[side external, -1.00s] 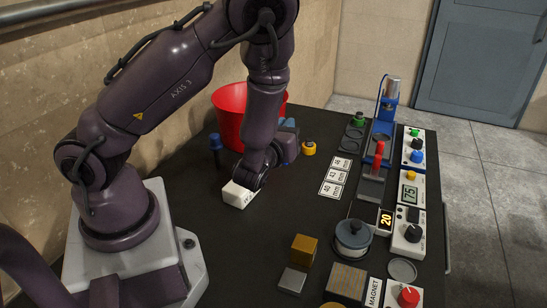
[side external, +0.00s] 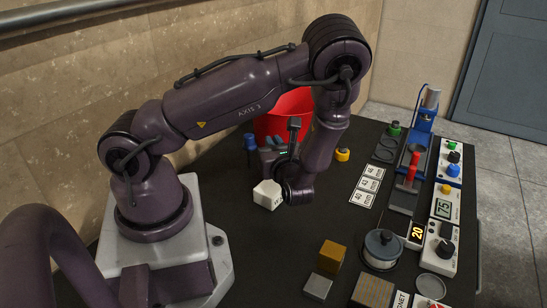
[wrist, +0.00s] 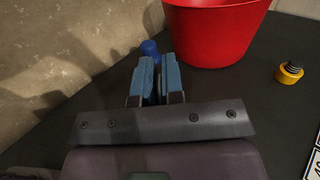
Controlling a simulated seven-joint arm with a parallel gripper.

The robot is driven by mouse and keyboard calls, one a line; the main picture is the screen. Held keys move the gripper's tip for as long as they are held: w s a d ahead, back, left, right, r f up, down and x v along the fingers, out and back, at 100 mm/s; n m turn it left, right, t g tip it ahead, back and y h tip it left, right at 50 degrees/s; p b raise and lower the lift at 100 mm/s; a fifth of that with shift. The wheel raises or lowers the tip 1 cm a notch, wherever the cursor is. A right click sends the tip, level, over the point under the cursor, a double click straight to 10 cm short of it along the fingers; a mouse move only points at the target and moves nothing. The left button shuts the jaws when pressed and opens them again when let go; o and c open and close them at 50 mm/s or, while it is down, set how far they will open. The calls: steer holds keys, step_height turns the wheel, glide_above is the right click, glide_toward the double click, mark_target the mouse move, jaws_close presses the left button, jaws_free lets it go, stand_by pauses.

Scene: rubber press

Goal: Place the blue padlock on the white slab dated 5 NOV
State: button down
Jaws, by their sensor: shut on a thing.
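My gripper (side external: 276,143) stands in front of the red bucket in the side view. In the wrist view its two blue fingers (wrist: 157,75) are close together, and what is between them is too dark to make out. A blue upright thing (side external: 249,142) stands just left of it; its rounded top shows beyond the fingertips in the wrist view (wrist: 150,48). I cannot tell if it is the padlock. A white block with small dark lettering (side external: 266,194) shows beside my wrist, partly hidden by it. I cannot read a date or tell whether it is the slab.
The red bucket (side external: 285,118) is at the back, with a yellow-based thing (side external: 343,154) to its right. White number cards (side external: 368,184) lie mid-table. A spool (side external: 381,248), metal blocks (side external: 330,256), a press (side external: 424,120) and control boxes (side external: 444,205) fill the right and front.

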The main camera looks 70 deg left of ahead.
steer(key=shift+f, duration=1.45)
steer(key=shift+f, duration=0.1)
steer(key=c, duration=1.2)
jaws_free()
steer(key=shift+c, duration=0.2)
steer(key=d, duration=1.2)
steer(key=s+d+r+n+t+h, duration=0.2)
steer(key=r+n+h, duration=0.4)
steer(key=r, duration=0.2)
steer(key=s+d+r+n+t+h, duration=0.1)
steer(key=s+d+r+n+h, duration=0.1)
steer(key=r+n+h, duration=0.4)
steer(key=s+d+r+n+t+h, duration=0.2)
steer(key=r+n+h, duration=0.4)
steer(key=r, duration=0.5)
steer(key=shift+t, duration=0.3)
